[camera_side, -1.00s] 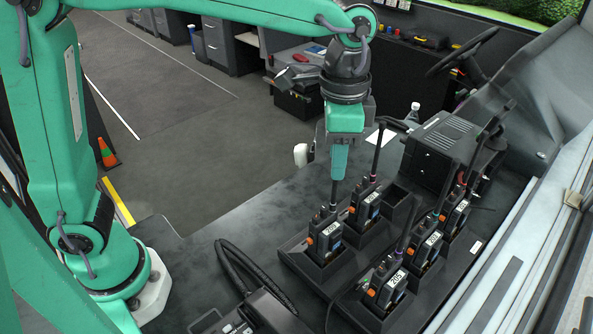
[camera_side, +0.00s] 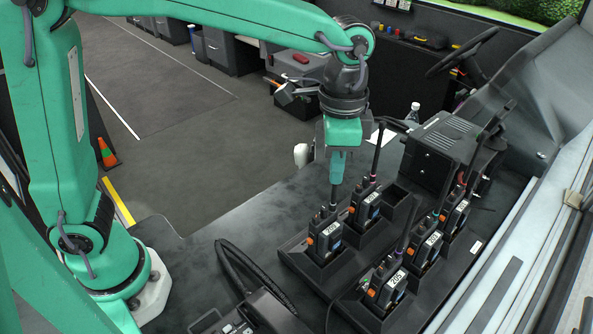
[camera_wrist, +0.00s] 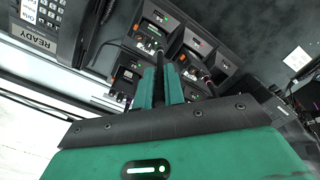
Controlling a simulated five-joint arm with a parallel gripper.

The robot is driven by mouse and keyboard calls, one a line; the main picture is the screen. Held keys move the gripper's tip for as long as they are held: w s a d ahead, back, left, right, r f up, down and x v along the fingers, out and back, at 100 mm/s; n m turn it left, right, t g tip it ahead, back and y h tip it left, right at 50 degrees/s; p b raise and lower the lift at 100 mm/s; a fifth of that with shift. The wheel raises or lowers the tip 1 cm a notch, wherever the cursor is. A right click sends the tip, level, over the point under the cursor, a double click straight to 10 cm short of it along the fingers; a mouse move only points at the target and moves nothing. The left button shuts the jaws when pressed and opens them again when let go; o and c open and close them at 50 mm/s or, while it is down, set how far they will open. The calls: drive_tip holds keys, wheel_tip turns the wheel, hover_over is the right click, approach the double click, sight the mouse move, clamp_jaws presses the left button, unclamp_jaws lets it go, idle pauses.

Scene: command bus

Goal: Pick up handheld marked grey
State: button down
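Several black handheld radios with white number labels and upright antennas stand in dark charging trays. One handheld (camera_side: 325,236) stands at the front left of the back tray (camera_side: 304,266). Another handheld (camera_side: 366,206) stands behind it. Three more stand to the right, among them one handheld (camera_side: 387,287) at the front. My gripper (camera_side: 337,180) points down over the front-left handheld, with its antenna top at the fingertips. In the wrist view, my gripper (camera_wrist: 161,68) shows two green fingers apart, with the dark antenna between them. I cannot tell which handheld carries the grey mark.
A black desk phone (camera_side: 250,312) with a coiled cord is at the front. A black printer-like box (camera_side: 437,150) stands behind the trays. An empty slot (camera_side: 398,195) shows beside the back handheld. Bare console top (camera_side: 215,262) lies to the left.

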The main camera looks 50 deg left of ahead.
drive_tip(key=shift+r, duration=0.1)
idle(0.3)
drive_tip(key=shift+r, duration=0.65)
wheel_tip(320, 180, up, 3)
drive_tip(key=shift+f, duration=0.2)
drive_tip(key=s+d+r, duration=0.5)
drive_tip(key=s+r, duration=0.2)
drive_tip(key=s, duration=0.3)
drive_tip(key=shift+d, duration=0.4)
drive_tip(key=shift+a, duration=0.1)
